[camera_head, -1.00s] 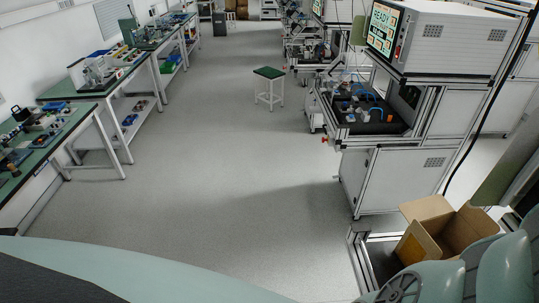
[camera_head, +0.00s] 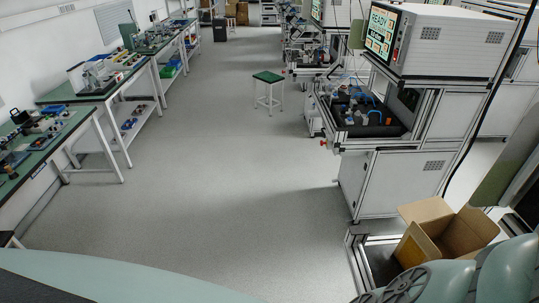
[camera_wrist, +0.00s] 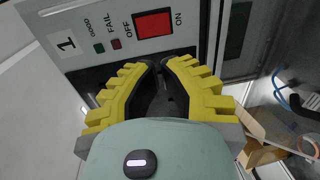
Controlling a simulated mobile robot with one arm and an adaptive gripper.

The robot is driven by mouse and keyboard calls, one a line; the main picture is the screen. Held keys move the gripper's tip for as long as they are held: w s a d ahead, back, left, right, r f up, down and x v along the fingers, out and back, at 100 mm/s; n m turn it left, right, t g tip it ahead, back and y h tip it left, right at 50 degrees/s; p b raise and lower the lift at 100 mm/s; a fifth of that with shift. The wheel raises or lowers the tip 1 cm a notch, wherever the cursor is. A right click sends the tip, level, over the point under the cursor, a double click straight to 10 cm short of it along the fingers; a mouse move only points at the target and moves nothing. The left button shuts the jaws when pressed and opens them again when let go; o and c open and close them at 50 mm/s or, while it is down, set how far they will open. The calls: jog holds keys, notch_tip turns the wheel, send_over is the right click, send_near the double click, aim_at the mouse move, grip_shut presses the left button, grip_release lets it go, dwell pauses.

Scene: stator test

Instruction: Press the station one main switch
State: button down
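The station one panel (camera_wrist: 75,60) shows in the wrist view, marked "1", with GOOD and FAIL indicators beside the switch. The main switch (camera_wrist: 154,23) is a red rocker in a black frame, between the OFF and ON labels. My gripper (camera_wrist: 160,65) has yellow ribbed fingers with dark inner pads. Its fingertips are together just below the switch in the picture, with nothing seen between them. I cannot tell whether they touch the panel. In the head view the gripper and the switch are not seen.
A workstation (camera_head: 385,180) with a "READY" screen (camera_head: 380,30) stands at right. An open cardboard box (camera_head: 445,235) is at lower right. A green-topped stool (camera_head: 268,77) stands on the open grey floor. Benches (camera_head: 100,85) line the left wall.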

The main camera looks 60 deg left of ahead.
jog(key=p+x, duration=0.4)
jog(key=x, duration=0.9)
jog(key=shift+w, duration=0.2)
jog(key=shift+a, duration=0.1)
